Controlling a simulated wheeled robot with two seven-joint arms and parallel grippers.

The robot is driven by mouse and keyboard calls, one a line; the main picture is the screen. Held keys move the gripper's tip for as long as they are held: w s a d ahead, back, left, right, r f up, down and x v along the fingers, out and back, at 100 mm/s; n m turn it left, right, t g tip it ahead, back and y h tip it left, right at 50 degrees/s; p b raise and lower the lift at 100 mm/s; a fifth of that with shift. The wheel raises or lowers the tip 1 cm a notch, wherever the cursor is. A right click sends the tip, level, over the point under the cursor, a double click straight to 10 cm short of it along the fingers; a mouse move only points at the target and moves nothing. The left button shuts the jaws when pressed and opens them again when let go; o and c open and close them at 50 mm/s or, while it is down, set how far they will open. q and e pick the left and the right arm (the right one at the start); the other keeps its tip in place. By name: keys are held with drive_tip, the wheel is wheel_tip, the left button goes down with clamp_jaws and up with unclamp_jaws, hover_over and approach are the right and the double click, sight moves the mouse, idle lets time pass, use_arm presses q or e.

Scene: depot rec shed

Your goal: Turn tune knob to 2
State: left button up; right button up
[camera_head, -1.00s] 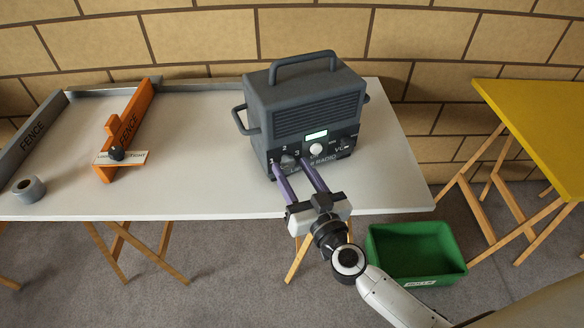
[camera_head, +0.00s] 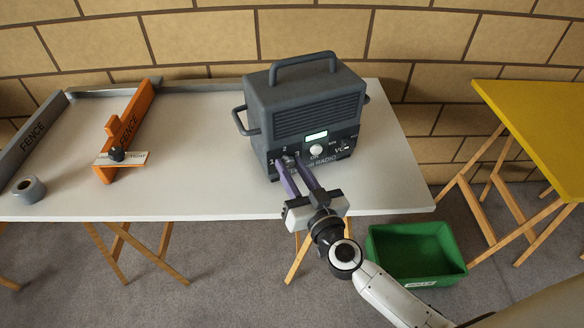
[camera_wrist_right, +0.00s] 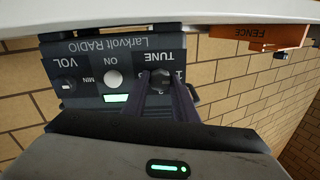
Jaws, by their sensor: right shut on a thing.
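The dark grey radio (camera_head: 305,105) stands upright on the white table, its front facing me. Its dark tune knob (camera_wrist_right: 158,78) is at the left of the front panel in the head view, with the numbers 1, 2 and 3 around it. The right wrist view shows the panel upside down. My right gripper (camera_head: 288,160) is shut on the tune knob, its two purple fingers on either side of it. The fingers partly hide the knob and the numbers, and I cannot tell where its pointer stands. My left gripper is not in view.
A round white button (camera_head: 316,150), a lit display (camera_head: 316,135) and a volume knob (camera_wrist_right: 67,86) are close by on the panel. An orange fence piece (camera_head: 128,135) and a grey ring (camera_head: 28,188) lie left on the table (camera_head: 200,150). A green bin (camera_head: 415,252) stands on the floor.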

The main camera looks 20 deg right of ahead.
drive_tip(key=m+p, duration=0.1)
drive_tip(key=m, duration=1.1)
drive_tip(key=shift+f+m, duration=0.15)
drive_tip(key=shift+m, duration=0.15)
drive_tip(key=shift+m+b, duration=0.55)
drive_tip(key=shift+m, duration=1.75)
drive_tip(key=o, duration=1.1)
drive_tip(key=shift+c, duration=0.2)
